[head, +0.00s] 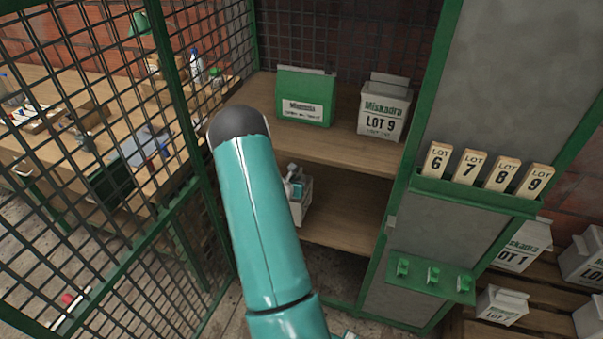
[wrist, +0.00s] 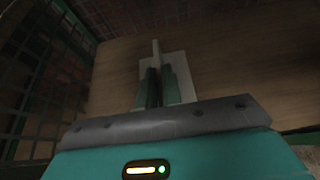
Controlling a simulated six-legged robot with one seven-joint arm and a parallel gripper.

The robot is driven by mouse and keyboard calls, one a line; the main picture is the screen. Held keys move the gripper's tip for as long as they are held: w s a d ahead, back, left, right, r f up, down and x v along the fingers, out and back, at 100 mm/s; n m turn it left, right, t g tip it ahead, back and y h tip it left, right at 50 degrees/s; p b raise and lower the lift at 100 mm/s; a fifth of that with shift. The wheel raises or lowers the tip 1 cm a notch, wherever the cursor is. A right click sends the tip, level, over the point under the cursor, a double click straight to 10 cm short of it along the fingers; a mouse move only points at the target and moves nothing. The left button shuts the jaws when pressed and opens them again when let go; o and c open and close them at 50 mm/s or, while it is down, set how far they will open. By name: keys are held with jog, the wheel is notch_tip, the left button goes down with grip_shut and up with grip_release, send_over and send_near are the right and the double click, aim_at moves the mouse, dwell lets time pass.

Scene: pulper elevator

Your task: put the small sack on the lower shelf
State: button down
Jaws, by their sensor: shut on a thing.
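My gripper (wrist: 160,88) is shut on the upright top fold of a small pale sack (wrist: 176,66) in the wrist view. The sack's light body spreads out under the fingers, with wooden board around it. In the head view the sack (head: 304,203) shows partly behind my teal arm, at the left of the lower shelf (head: 345,229). My gripper shows there only as a small piece at the sack's top. I cannot tell whether the sack's base touches the board.
A green pack (head: 305,96) and a white LOT 9 sack (head: 384,108) stand on the upper shelf (head: 340,148), above the lower one. Wire mesh (head: 95,140) closes the left side. A green-framed panel (head: 490,90) stands at right. The lower shelf's right part is clear.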

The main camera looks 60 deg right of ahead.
aim_at(301, 172)
jog(key=d, duration=0.2)
jog(key=w+d, duration=0.1)
jog(key=d, duration=0.5)
jog(key=shift+w+d+r, duration=0.1)
jog(key=shift+w, duration=0.2)
jog(key=shift+f, duration=1.9)
jog(key=c, duration=1.6)
grip_release()
jog(key=shift+f, duration=0.1)
jog(key=shift+o, duration=0.2)
jog(key=shift+r, duration=0.2)
jog(key=v, duration=1.2)
jog(key=shift+f, duration=0.1)
